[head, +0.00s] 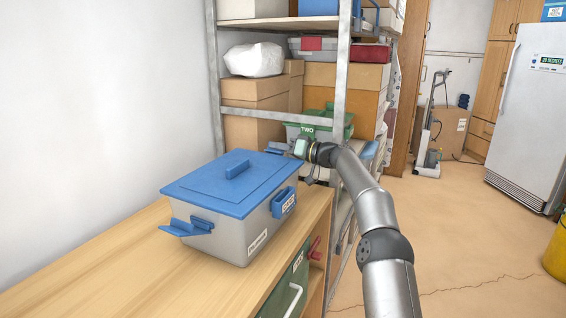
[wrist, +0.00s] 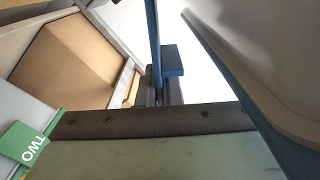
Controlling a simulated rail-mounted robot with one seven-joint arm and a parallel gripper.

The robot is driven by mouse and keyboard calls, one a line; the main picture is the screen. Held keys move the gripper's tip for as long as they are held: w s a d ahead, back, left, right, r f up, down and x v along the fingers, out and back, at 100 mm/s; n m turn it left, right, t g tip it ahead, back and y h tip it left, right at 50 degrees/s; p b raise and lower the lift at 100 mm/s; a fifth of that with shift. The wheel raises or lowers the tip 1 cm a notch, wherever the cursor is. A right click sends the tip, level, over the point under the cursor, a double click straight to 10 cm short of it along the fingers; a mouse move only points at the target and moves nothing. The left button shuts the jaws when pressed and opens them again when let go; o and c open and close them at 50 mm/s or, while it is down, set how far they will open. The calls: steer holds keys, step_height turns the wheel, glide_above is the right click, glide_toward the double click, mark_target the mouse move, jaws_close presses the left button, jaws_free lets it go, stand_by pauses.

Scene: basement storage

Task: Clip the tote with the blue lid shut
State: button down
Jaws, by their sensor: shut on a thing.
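The grey tote (head: 228,222) stands on the wooden counter with its blue lid (head: 222,186) lying flat on top. A blue clip (head: 188,228) on the near end sticks outward, away from the tote wall. The blue piece on the right side (head: 283,203) lies against the wall. My gripper (head: 284,150) is at the far end of the tote, shut on the far blue clip (head: 276,151), which sticks outward there. In the wrist view this clip (wrist: 153,40) runs as a thin blue bar into the fingers (wrist: 164,92). The exact grip is partly hidden.
The wooden counter (head: 115,262) is clear in front of the tote. The floor at right is open.

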steer(key=shift+s+a+r+b, duration=0.35)
steer(key=shift+s+r+b, duration=0.1)
steer(key=shift+b, duration=0.2)
stand_by(1.2)
steer(key=c, duration=1.6)
jaws_free()
steer(key=shift+d, duration=0.15)
steer(key=shift+s+d+f, duration=0.1)
steer(key=shift+s+d, duration=0.1)
steer(key=shift+d, duration=0.1)
steer(key=b+v, duration=0.2)
steer(key=v, duration=1.4)
steer(key=shift+s+d, duration=0.2)
